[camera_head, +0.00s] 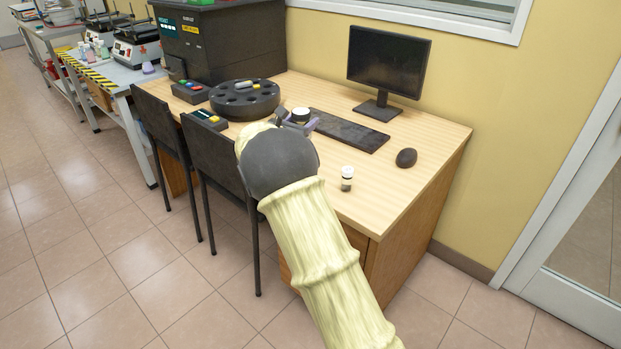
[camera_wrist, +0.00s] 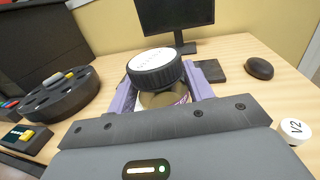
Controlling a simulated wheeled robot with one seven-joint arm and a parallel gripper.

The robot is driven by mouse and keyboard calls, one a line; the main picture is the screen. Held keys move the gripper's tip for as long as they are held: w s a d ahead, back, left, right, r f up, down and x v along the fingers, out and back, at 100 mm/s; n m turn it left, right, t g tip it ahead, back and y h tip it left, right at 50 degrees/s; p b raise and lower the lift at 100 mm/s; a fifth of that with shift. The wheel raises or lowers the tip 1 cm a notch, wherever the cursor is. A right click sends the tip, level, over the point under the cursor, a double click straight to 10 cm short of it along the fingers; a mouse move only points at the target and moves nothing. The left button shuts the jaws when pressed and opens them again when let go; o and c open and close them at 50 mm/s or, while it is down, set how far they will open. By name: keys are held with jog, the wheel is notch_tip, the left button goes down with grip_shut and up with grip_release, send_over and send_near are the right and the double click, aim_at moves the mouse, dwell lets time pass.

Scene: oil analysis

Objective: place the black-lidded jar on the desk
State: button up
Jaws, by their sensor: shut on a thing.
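The black-lidded jar (camera_wrist: 156,72) is between the fingers of my gripper (camera_wrist: 160,92) in the wrist view. Its lid is black-rimmed with a pale top, and part of its amber-looking body shows below the lid. My gripper is shut on it, with a purple finger on each side. In the head view the jar (camera_head: 300,114) and my gripper (camera_head: 297,123) are over the middle of the wooden desk (camera_head: 405,160), left of the keyboard. The jar's base is hidden, so I cannot tell whether it touches the desk.
A small white-capped vial (camera_head: 347,178) stands near the desk's front edge. A round black carousel (camera_head: 245,100), button boxes (camera_head: 190,91), a keyboard (camera_head: 348,130), a monitor (camera_head: 389,62) and a mouse (camera_head: 406,158) are on the desk. Two chairs (camera_head: 212,150) stand in front.

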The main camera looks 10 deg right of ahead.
jog(key=shift+a+r, duration=0.15)
jog(key=shift+a, duration=0.05)
jog(key=shift+d, duration=0.2)
jog(key=f, duration=0.2)
jog(key=f+b, duration=0.1)
jog(key=f, duration=0.3)
jog(key=shift+s+a, duration=0.15)
jog(key=shift+a, duration=0.2)
jog(key=shift+f, duration=0.15)
jog(key=shift+d, duration=0.15)
jog(key=shift+f+b, duration=0.45)
jog(key=shift+f, duration=1.45)
